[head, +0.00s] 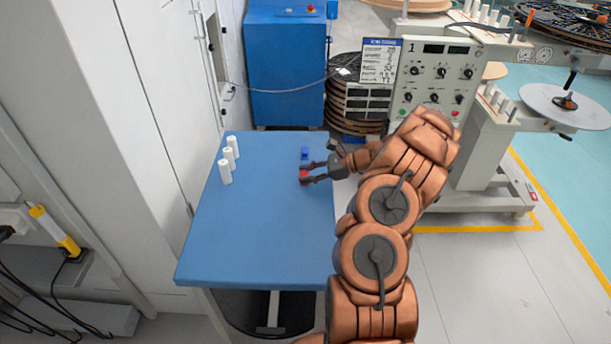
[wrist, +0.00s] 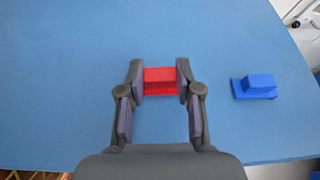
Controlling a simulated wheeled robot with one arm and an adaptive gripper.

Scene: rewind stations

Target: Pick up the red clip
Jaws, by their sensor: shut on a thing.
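The red clip (wrist: 159,80) sits between the two fingertips of my gripper (wrist: 159,84) in the wrist view, with both fingers touching its sides. In the head view the red clip (head: 304,174) shows at the tips of my gripper (head: 306,174), over the right part of the blue table. I cannot tell whether the clip rests on the table or is slightly above it. A blue clip (wrist: 255,86) lies on the table to the right of my gripper in the wrist view. The blue clip (head: 305,153) lies just beyond the gripper in the head view.
Several white cylinders (head: 228,160) stand at the table's left far side. The blue table (head: 255,240) is clear in its middle and front. A control machine (head: 436,75) stands behind my arm at right. A blue cabinet (head: 287,70) stands behind the table.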

